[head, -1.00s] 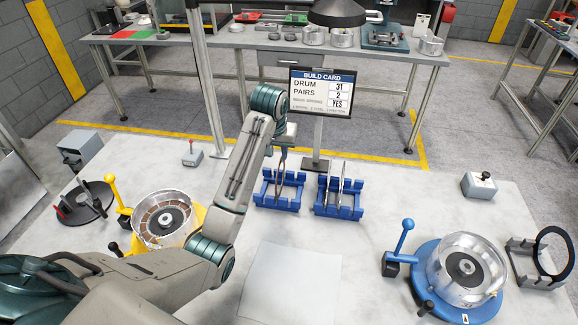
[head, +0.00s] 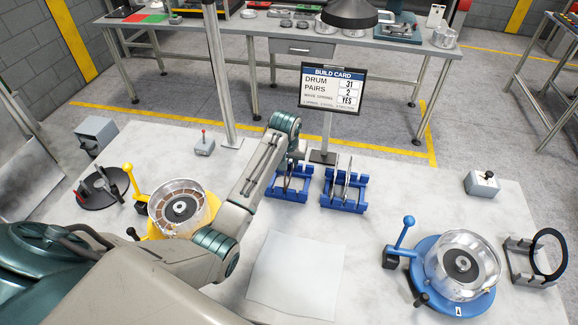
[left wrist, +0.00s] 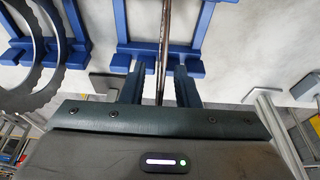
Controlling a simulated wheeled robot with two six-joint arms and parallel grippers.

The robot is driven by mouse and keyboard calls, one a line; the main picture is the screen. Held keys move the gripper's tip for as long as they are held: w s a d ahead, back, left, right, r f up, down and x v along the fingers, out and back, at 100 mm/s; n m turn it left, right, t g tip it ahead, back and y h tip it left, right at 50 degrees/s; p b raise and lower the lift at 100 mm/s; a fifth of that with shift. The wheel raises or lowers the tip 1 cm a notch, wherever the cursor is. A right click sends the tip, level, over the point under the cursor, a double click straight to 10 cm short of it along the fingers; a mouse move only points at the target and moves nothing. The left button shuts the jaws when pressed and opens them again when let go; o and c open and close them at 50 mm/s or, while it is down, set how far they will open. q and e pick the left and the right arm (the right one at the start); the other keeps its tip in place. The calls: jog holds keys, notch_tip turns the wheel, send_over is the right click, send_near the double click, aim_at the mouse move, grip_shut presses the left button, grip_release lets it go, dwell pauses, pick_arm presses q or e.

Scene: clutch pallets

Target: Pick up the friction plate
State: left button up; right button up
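A blue rack (head: 305,190) on the white table holds a thin plate (head: 288,176) upright on edge, seen nearly edge-on. The same plate (left wrist: 164,45) shows in the left wrist view as a narrow dark brown strip between blue rack posts. My left gripper (left wrist: 158,82) is open, with a finger on each side of the plate and a visible gap on both sides. In the head view my left arm partly hides the gripper and rack. A second blue rack (head: 358,200) to the right holds upright plates (head: 348,178). My right gripper is not in view.
A build card sign (head: 331,90) stands just behind the racks. A yellow fixture with a drum (head: 205,205) is left, and a blue fixture (head: 425,265) with a drum (head: 487,265) is right. A pale sheet (head: 297,270) lies in front, bare.

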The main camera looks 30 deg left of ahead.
pick_arm(q)
jog(key=shift+f, duration=0.1)
grip_shut()
